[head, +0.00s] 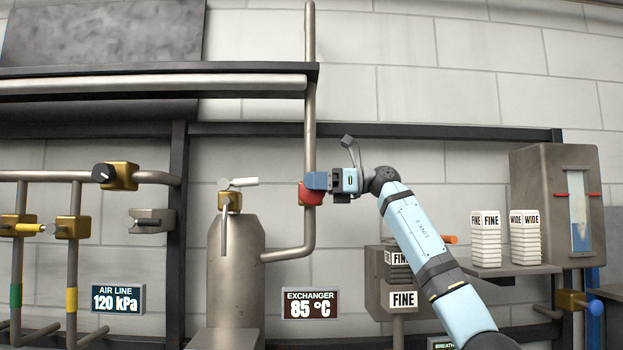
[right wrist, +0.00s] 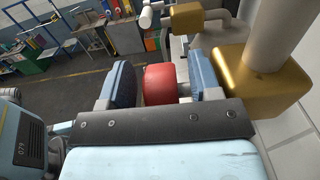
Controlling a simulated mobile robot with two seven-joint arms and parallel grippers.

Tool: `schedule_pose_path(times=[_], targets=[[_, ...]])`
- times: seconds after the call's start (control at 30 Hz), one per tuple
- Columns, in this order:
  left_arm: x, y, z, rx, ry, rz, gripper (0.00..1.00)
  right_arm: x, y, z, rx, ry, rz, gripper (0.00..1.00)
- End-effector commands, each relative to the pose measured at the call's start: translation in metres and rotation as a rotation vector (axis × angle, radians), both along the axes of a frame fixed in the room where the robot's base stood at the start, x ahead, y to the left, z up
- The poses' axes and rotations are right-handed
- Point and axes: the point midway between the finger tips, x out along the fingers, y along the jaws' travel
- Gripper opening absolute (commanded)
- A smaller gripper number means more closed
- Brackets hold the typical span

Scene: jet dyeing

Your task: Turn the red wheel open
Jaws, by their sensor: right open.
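The red wheel (head: 311,196) sits on the vertical steel pipe near the middle of the head view, partly hidden by my right gripper (head: 316,182). In the right wrist view the red wheel (right wrist: 160,86) shows between the two blue fingers of my right gripper (right wrist: 158,78), which are open around it. I cannot tell whether either finger touches it. A brass valve body (right wrist: 245,85) stands beside the wheel on the pipe (right wrist: 277,35). My left gripper is not in view.
The exchanger display (head: 310,303) reads 85 °C below the wheel. A steel vessel (head: 236,265) with a white-handled valve (head: 243,182) stands to the left. A shelf (head: 510,269) with FINE and WIDE stacks is at the right. Open floor (right wrist: 60,85) shows in the wrist view.

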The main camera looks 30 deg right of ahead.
Motion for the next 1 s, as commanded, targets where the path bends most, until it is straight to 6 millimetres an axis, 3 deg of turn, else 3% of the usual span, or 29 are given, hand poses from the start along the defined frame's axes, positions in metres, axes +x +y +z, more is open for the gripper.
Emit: schedule_pose_path(times=[0.33,0.53,1.0], targets=[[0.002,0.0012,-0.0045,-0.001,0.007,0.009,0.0,0.0019,0.0034,-0.0002,0.0,0.0,0.0,0.55],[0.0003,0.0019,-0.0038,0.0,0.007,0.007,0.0,0.0018,0.0033,0.0,0.0,-0.001,0.0,0.09],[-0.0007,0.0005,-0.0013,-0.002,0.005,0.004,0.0,0.0022,0.0042,0.0022,-0.081,0.046,-0.003,0.08]])
